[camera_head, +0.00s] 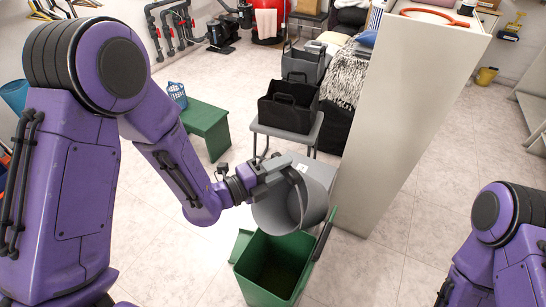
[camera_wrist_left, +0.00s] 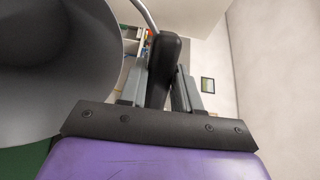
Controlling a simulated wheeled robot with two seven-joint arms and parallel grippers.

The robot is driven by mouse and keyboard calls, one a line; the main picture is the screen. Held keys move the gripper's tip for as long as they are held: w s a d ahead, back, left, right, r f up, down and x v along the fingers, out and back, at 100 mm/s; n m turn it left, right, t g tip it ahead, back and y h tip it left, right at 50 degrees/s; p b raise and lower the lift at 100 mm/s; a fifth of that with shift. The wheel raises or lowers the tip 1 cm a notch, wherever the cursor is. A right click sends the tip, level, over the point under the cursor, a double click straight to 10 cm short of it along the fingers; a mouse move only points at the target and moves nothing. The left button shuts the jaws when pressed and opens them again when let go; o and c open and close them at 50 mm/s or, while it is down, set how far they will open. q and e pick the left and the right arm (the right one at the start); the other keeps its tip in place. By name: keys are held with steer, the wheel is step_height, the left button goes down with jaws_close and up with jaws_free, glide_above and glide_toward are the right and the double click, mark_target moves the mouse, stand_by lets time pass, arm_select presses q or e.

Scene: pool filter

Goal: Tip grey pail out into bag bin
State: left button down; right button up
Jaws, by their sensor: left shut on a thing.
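My left gripper (camera_head: 284,178) is shut on the pail's handle above the pail. In the left wrist view, the gripper (camera_wrist_left: 166,85) closes on a black grip, and the pail (camera_wrist_left: 50,90) fills the left side. The green bag bin (camera_head: 268,262) stands open on the floor below the pail. Its inside looks dark; I cannot tell what is in it. My right gripper is out of view; only its arm shows at lower right.
A tall pale cabinet (camera_head: 405,110) stands right of the pail. A grey stool (camera_head: 287,138) carrying a black basket (camera_head: 290,106) stands behind. The tiled floor right of the bin is clear.

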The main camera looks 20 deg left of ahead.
arm_select(q)
steer(key=w+d+g+y+p, duration=0.1)
steer(key=p, duration=0.3)
steer(key=w+d+r+g+y+p, duration=0.1)
steer(key=w+d+p, duration=0.1)
steer(key=p, duration=0.2)
steer(key=w+d+g+y+p, duration=0.1)
steer(key=w+p, duration=0.1)
steer(key=p, duration=0.2)
steer(key=shift+d+r+g+p, duration=0.25)
steer(key=shift+r+g+p, duration=0.05)
steer(key=shift+r, duration=0.1)
steer(key=w+d+f+g+y+p, duration=0.1)
steer(key=w+f+g+y, duration=0.1)
steer(key=f, duration=0.1)
steer(key=w+d+f+g+y+p, duration=0.1)
steer(key=f, duration=0.1)
steer(key=shift+w+d+p, duration=0.1)
steer(key=shift+d+p, duration=0.2)
steer(key=shift+p, duration=0.05)
steer(key=shift+f, duration=0.2)
